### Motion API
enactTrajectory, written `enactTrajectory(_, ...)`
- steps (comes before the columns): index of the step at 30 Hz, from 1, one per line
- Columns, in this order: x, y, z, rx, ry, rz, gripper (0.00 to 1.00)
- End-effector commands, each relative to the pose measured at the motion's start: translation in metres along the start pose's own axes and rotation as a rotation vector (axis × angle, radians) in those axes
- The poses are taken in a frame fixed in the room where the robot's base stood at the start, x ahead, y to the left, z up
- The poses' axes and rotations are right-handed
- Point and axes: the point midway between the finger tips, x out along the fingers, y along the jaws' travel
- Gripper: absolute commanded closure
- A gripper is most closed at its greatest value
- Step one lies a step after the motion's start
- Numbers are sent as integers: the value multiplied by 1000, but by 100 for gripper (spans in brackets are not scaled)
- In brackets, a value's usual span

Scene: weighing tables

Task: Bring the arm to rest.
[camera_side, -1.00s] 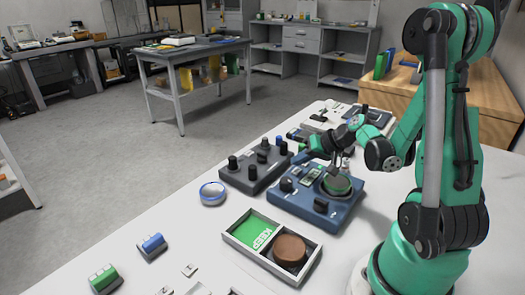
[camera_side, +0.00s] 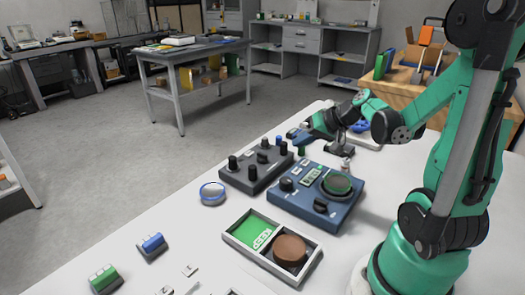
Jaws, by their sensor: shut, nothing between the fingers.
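My gripper (camera_side: 344,165) points down over the far part of the white table, beyond the blue weighing device. It is shut with nothing between its fingers; the fingertips are small in this view. My arm reaches to it from the right side, bent at the elbow. The gripper is apart from that disc.
A dark grey knobbed box (camera_side: 240,180) stands left of the blue device. A tray (camera_side: 232,240) in front has a green side marked with letters and a brown round block (camera_side: 290,250). A blue-rimmed dish (camera_side: 212,194) and blue block (camera_side: 153,245) lie left.

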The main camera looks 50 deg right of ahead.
Motion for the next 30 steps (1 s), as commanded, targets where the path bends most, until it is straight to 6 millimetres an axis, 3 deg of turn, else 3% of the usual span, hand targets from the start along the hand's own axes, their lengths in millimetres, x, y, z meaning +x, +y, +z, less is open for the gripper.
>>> enactTrajectory(16, 1, -6, 2, -15, -12, 4, 100)
enactTrajectory(20, 4, -36, 17, -102, -73, 30, 100)
enactTrajectory(24, 1, -82, 48, -285, -149, 83, 100)
enactTrajectory(30, -14, -128, 88, -555, -169, 126, 100)
